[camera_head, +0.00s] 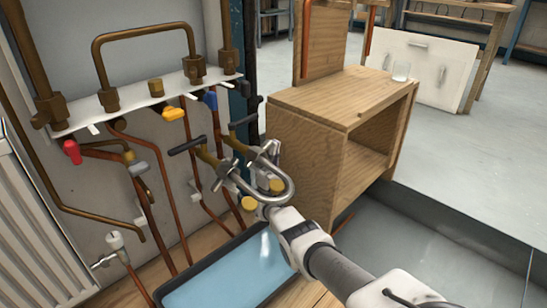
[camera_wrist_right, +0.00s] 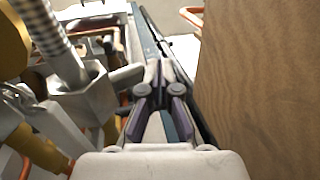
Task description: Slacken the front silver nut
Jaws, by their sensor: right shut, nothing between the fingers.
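A silver braided hose (camera_head: 288,190) bends in a U between two silver winged nuts, a left one (camera_head: 227,170) and a right one (camera_head: 268,152). My right gripper (camera_head: 269,208) comes in from the lower right, just below the hose bend; its fingers are hard to make out there. In the right wrist view my right gripper (camera_wrist_right: 161,72) is shut and empty. A silver nut (camera_wrist_right: 86,94) with a wing stands just left of the fingers, under the braided hose (camera_wrist_right: 50,38), with a small gap between. My left gripper is out of view.
A wooden cabinet (camera_head: 330,98) stands close on the right, and its side panel (camera_wrist_right: 262,90) fills the right of the wrist view. Copper pipes (camera_head: 176,202) run down the wall on the left. A blue-bottomed tray (camera_head: 225,274) lies below.

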